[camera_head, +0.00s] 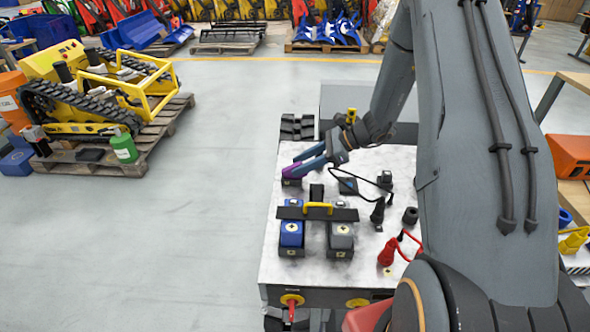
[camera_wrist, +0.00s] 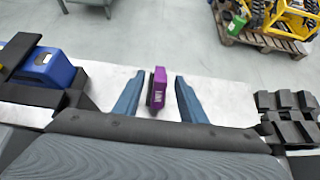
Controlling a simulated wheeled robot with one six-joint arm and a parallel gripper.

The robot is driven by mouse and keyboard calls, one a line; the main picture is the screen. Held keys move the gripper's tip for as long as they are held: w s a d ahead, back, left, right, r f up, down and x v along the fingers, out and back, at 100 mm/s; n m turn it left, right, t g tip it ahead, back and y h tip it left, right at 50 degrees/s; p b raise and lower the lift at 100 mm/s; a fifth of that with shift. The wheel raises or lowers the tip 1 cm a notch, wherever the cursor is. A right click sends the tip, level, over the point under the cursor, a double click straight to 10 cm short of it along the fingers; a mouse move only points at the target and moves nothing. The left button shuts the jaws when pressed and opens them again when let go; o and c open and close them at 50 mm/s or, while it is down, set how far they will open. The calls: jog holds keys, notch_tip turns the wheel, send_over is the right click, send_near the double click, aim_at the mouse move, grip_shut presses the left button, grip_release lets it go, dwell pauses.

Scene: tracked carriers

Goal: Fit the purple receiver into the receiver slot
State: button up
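The purple receiver (camera_head: 291,171) is at the back left of the white-topped table, by a dark block (camera_head: 291,182). My gripper (camera_head: 305,160) reaches toward it from the right. In the wrist view the purple receiver (camera_wrist: 159,86) stands between the two blue fingers of my gripper (camera_wrist: 156,88), with a clear gap on each side. The gripper is open and holds nothing.
Blue (camera_head: 291,233) and grey (camera_head: 341,237) battery-like blocks stand in front under a dark bar with a yellow handle (camera_head: 318,207). A black cable (camera_head: 360,180), dark plugs (camera_head: 378,212) and red connectors (camera_head: 388,252) occupy the right side. Black stepped blocks (camera_head: 298,127) sit behind.

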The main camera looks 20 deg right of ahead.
jog(key=shift+w+a+f, duration=0.1)
jog(key=shift+a+f, duration=0.2)
grip_shut()
jog(key=shift+r, duration=0.15)
